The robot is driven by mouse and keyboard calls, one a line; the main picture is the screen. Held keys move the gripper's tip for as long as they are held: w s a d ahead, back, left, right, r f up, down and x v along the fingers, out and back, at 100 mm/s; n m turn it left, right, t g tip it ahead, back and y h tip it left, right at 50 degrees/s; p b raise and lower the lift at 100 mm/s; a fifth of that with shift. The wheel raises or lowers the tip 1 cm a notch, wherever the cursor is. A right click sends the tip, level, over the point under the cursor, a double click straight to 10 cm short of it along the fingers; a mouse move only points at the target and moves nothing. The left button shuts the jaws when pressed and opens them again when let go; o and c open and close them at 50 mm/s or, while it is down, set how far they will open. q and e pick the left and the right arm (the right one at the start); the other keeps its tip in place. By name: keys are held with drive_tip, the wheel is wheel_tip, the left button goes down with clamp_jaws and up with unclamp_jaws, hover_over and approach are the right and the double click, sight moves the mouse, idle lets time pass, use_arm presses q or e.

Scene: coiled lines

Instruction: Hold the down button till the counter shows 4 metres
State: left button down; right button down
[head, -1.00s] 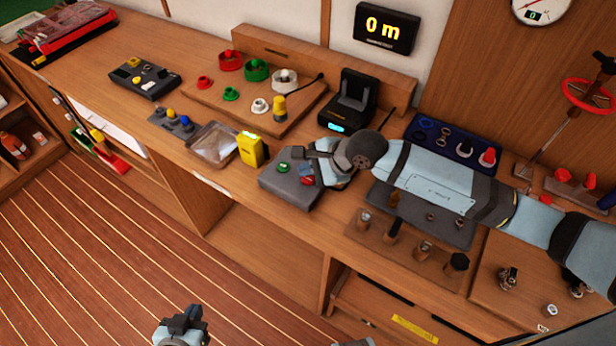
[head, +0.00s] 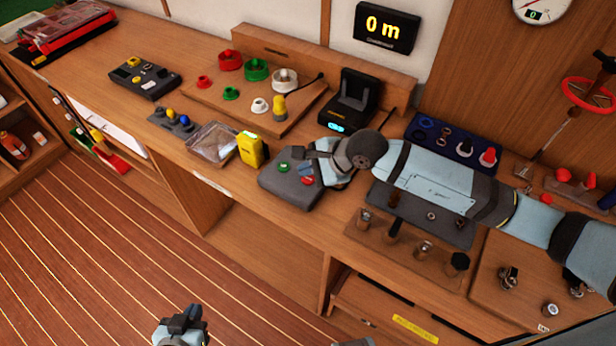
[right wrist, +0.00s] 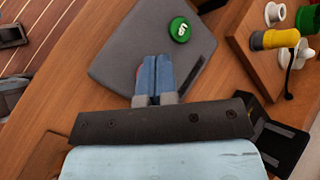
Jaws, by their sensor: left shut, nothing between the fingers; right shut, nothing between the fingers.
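The counter (head: 388,27) on the wall reads "0 m" in yellow digits. A grey control box (head: 288,188) on the bench carries a green button (head: 283,167) and a red button (head: 307,181). My right gripper (head: 309,160) is shut and empty over the red button's side of the box. In the right wrist view its fingertips (right wrist: 155,62) cover most of the red button, leaving a red sliver; the green button (right wrist: 179,29) is clear. I cannot tell whether the fingertips touch the red button. My left gripper (head: 183,320) is shut and empty, low over the floor.
A yellow device (head: 250,149) and a clear tray (head: 212,142) stand left of the box. A black cradle (head: 348,100) stands behind it. A wooden block with several plugs (head: 408,247) lies right, below my right arm. The bench's front edge is close to the box.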

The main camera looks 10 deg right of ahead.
use_arm(q)
drive_tip(key=shift+f+b, duration=0.35)
drive_tip(key=shift+f, duration=0.2)
drive_tip(key=shift+f+b, duration=0.4)
drive_tip(key=shift+b, duration=0.1)
idle(7.0)
